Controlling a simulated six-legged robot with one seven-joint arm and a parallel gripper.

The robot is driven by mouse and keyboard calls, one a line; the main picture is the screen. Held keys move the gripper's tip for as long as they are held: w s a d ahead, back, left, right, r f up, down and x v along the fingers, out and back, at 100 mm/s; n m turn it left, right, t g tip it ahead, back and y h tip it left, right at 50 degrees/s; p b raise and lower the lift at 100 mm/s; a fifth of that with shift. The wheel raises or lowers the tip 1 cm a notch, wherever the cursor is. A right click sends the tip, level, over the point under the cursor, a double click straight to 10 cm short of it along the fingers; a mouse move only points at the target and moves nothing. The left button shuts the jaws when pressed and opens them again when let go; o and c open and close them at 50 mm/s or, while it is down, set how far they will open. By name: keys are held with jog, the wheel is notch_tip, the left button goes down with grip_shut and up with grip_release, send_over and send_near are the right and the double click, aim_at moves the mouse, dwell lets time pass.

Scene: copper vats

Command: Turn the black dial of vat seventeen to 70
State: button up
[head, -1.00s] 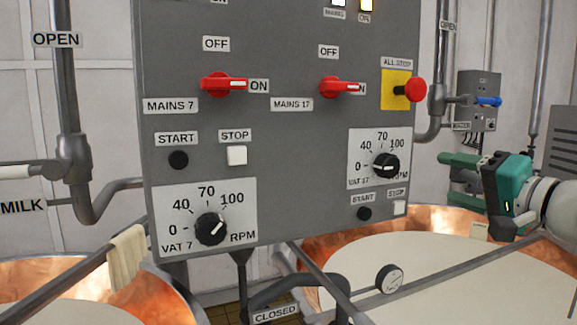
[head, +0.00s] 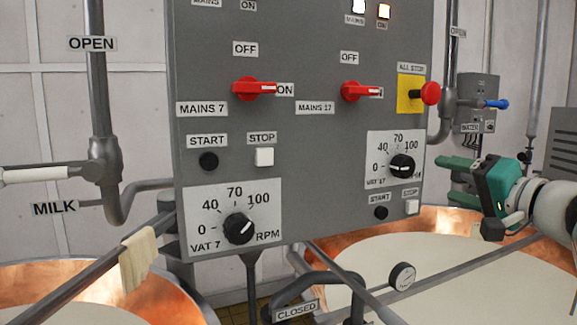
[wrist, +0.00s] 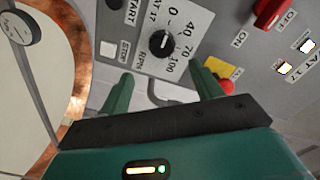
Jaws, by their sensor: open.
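The black dial of vat 17 (head: 402,166) sits on a white scale plate at the lower right of the grey panel. Its white line lies along the direction of the 0 mark. It also shows above my fingers in the wrist view (wrist: 162,43). My gripper (head: 444,180) is to the right of the dial in the head view, past the panel's right edge. In the wrist view its two green fingers (wrist: 163,87) are spread apart and empty, and the dial is clear of them.
The similar vat 7 dial (head: 238,229) is at lower left. The all-stop button (head: 431,93) juts out above the vat 17 dial. A start button (head: 381,213) and stop button (head: 412,206) sit below it. Red mains switches (head: 361,91) are higher. Copper vats (head: 345,243) stand below.

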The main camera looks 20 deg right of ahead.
aim_at(408, 169)
jog(key=w, duration=1)
jog(key=shift+w+a+r, duration=0.1)
jog(key=shift+w+a, duration=0.25)
jog(key=shift+w, duration=0.05)
jog(key=c, duration=1)
